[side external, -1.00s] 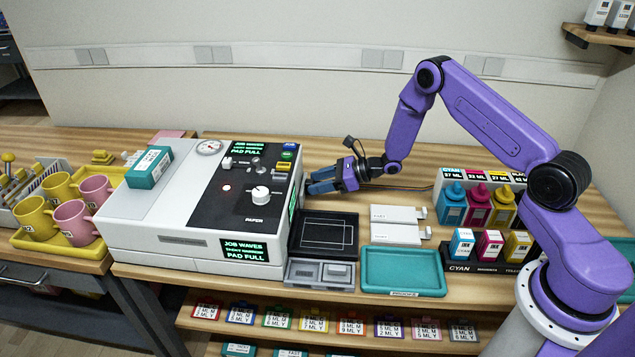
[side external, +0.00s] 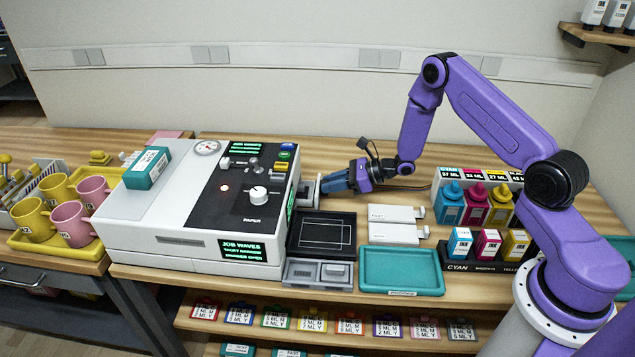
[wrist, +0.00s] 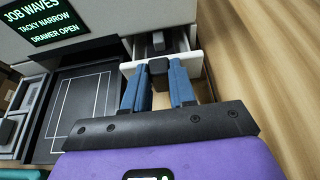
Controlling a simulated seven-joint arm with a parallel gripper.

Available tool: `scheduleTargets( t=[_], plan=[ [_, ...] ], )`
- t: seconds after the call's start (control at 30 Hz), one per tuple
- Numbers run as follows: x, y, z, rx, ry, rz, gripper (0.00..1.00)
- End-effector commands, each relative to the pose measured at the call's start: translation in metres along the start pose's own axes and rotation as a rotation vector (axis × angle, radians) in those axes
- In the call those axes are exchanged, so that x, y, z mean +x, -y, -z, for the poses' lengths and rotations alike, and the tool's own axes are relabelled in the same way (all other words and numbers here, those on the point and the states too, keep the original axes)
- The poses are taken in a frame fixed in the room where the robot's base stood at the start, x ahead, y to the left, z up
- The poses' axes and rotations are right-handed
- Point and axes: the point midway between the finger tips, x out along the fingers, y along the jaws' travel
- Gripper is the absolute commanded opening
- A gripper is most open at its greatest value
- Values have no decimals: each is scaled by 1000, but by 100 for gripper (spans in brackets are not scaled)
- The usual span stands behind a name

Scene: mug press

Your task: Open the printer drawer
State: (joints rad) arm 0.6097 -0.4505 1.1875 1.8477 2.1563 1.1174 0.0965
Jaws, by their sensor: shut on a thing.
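The white printer (side external: 165,222) stands left of centre. Its small white drawer (side external: 305,194) sticks out of the right side and also shows in the wrist view (wrist: 194,66), partly pulled out with a dark grey block inside. My gripper (side external: 327,184) has its blue fingers on either side of the drawer's black handle (wrist: 158,67) and is shut on it. The front screen (wrist: 48,20) reads "DRAWER OPEN". In the side view the fingers partly hide the drawer.
A black tray (side external: 349,233) with a white outline lies beside the printer, in front of the drawer. White cards (side external: 392,214), a teal tray (side external: 440,285) and several ink bottles (side external: 475,213) stand to the right. Bare wood lies behind my gripper.

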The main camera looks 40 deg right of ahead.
Motion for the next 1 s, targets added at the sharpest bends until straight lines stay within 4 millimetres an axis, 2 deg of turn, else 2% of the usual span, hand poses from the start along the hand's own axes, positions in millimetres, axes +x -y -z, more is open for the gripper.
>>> scheduleTargets(
  t=[0.03, 0.1, 0.27, 0.4, 0.67, 0.7, 0.77, 1.0],
  plan=[
    [-15, 1, 7, 5, -4, 5, 0],
    [-30, 1, 13, 4, -3, 5, 0],
    [-54, 1, 23, 2, -2, 4, 0],
    [-61, 0, 25, -1, -1, 3, 0],
    [-60, 0, 25, -1, -1, 2, 0],
    [-60, 0, 25, -1, -1, 2, 35],
    [-60, 0, 25, -1, -1, 2, 51],
    [-60, 0, 25, 0, 0, 1, 51]
  ],
)
